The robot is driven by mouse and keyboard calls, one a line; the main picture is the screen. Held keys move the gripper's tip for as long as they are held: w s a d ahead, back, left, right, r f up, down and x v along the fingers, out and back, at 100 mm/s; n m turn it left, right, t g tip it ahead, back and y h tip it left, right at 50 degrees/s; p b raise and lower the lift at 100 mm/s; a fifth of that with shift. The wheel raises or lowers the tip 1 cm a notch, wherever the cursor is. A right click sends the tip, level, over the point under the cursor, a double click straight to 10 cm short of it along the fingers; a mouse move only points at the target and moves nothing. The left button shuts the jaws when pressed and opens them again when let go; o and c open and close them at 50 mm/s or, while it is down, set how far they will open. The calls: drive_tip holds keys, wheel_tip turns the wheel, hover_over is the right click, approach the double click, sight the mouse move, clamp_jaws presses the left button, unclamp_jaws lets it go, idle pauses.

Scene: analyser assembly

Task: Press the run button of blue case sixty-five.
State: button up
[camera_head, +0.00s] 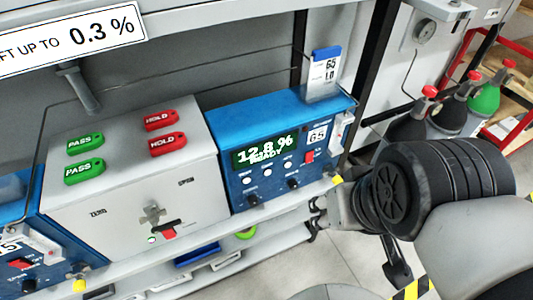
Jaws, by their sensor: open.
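The blue case (285,112) stands on the shelf at the middle right, with a plate on its front that seems to read 65. The small labels are too blurred to tell which button is run. My gripper (316,213) is open and empty, at the shelf's front edge, below and right of the case's front, apart from the buttons.
A grey box (110,205) with green PASS and red HOLD tags stands left of the case. Another blue case (22,262) is at the lower left. Gas bottles (485,95) are at the right.

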drive_tip(key=shift+c, duration=0.5)
clamp_jaws()
idle(1.3)
